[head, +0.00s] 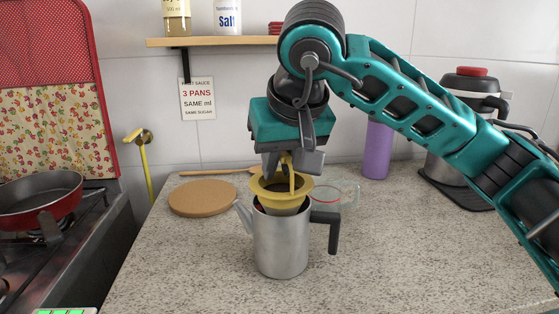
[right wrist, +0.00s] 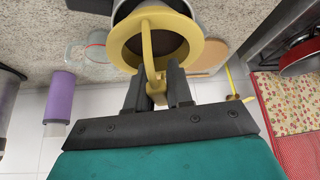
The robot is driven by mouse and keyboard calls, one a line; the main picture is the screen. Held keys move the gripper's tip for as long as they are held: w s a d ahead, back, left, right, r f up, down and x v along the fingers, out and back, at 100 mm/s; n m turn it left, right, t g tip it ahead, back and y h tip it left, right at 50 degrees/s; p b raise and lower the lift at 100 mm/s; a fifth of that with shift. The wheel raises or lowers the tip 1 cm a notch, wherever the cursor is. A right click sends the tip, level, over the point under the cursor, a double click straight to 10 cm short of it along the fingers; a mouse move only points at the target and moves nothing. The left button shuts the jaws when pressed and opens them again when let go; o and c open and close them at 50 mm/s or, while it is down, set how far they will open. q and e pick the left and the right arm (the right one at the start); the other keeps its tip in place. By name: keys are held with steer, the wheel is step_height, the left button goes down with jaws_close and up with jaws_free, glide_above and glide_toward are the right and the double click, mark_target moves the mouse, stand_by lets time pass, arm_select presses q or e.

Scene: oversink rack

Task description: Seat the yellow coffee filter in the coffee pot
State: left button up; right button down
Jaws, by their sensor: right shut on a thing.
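The yellow coffee filter (head: 282,189) has a wide rim and a handle. Its lower cone is at the mouth of the metal coffee pot (head: 281,243), partly inside it, with the rim above the pot's edge. I cannot tell whether it rests on the pot. The pot stands upright on the counter, spout to the left and black handle to the right. My right gripper (head: 291,163) is above the pot, shut on the filter's handle. In the right wrist view the fingers (right wrist: 158,88) pinch the handle of the yellow filter (right wrist: 193,55). My left gripper is not in view.
A stove with a red pan (head: 38,198) is at left. The front counter is clear.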

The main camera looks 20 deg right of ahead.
steer(key=shift+f+b, duration=1.05)
steer(key=shift+f, duration=0.35)
stand_by(0.4)
steer(key=c, duration=0.9)
jaws_free()
steer(key=o, duration=0.5)
steer(key=shift+r, duration=0.15)
steer(key=shift+r+p, duration=2.8)
steer(key=shift+r, duration=0.6)
